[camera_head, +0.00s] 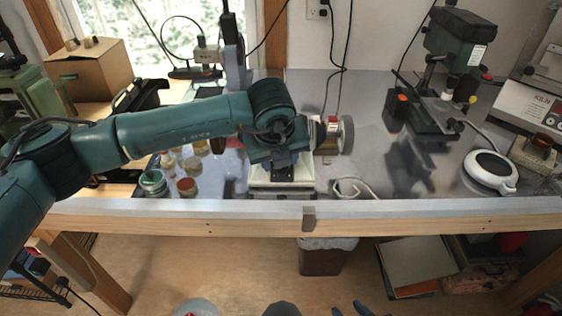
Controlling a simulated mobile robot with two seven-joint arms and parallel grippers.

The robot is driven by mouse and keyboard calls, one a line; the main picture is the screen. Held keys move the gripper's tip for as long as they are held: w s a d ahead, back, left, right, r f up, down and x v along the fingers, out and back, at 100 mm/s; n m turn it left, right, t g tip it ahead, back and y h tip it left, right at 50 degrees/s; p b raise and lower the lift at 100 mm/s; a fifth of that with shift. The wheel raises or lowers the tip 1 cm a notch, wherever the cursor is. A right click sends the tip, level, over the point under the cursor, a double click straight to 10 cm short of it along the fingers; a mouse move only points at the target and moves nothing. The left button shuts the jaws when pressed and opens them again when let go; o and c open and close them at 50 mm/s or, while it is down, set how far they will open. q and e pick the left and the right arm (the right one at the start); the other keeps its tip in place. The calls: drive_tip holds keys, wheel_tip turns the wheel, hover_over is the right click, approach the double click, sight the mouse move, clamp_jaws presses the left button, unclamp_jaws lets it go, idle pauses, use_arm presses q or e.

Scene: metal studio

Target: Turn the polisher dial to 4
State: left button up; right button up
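The polisher stands near the front edge of the metal-topped bench, left of the middle. Its grey wheel (346,135) and pale base (264,188) show. My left arm reaches in from the left, and its wrist covers most of the polisher's body. I cannot make out the dial or its numbers. My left gripper (283,172) is in front of the polisher, pointing down; its fingers are too dark and hidden to tell open from shut. My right gripper (349,309) shows only as two bluish tips at the bottom edge, apart and empty, away from the bench.
Several jars (187,186) stand left of the polisher. A pale cable (352,187) lies to its right. A green-grey machine (455,45), a white round device (490,172) and a scale (530,105) are farther right. A bin (321,262) stands under the bench.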

sight(281, 172)
use_arm(q)
drive_tip(key=shift+x, duration=1.95)
drive_tip(key=shift+c, duration=0.4)
clamp_jaws()
